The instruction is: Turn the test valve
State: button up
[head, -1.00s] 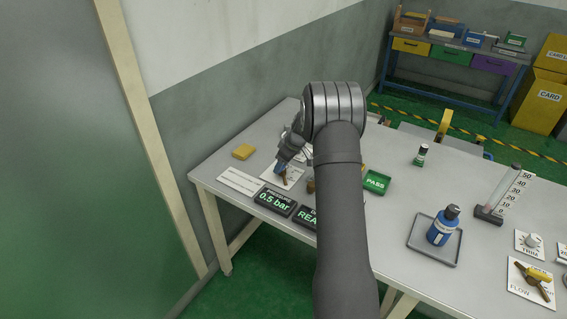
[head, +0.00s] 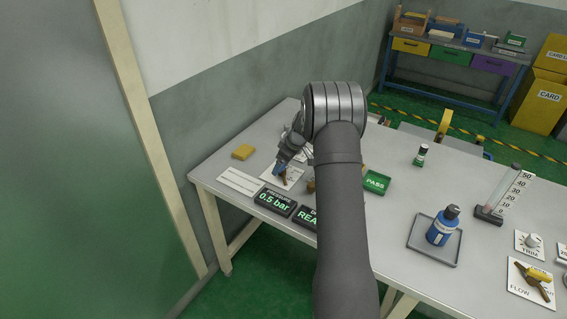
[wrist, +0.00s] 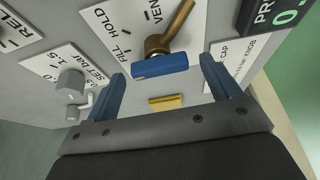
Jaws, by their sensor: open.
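The test valve shows in the wrist view as a brass lever (wrist: 178,22) with a blue grip (wrist: 160,65), on a white plate marked FILL, HOLD and a partly cut-off VEN. The brass arm points up and right, near the VEN lettering. My gripper (wrist: 163,70) is open, one blue finger on each side of the blue grip, with visible gaps; whether the tips reach its depth I cannot tell. In the head view my gripper (head: 280,167) is low over the valve plate (head: 291,181) at the table's left end, and my arm hides part of that area.
A pressure display (head: 274,201) reads 0.5 bar in front of the valve. A yellow block (head: 243,152) lies behind left. A SET BAR plate with a grey knob (wrist: 70,82) is close by in the wrist view. A blue bottle (head: 442,226) stands on a tray further right.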

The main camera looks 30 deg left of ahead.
jog(key=v, duration=1.7)
jog(key=x, duration=1.7)
jog(key=shift+f, duration=0.15)
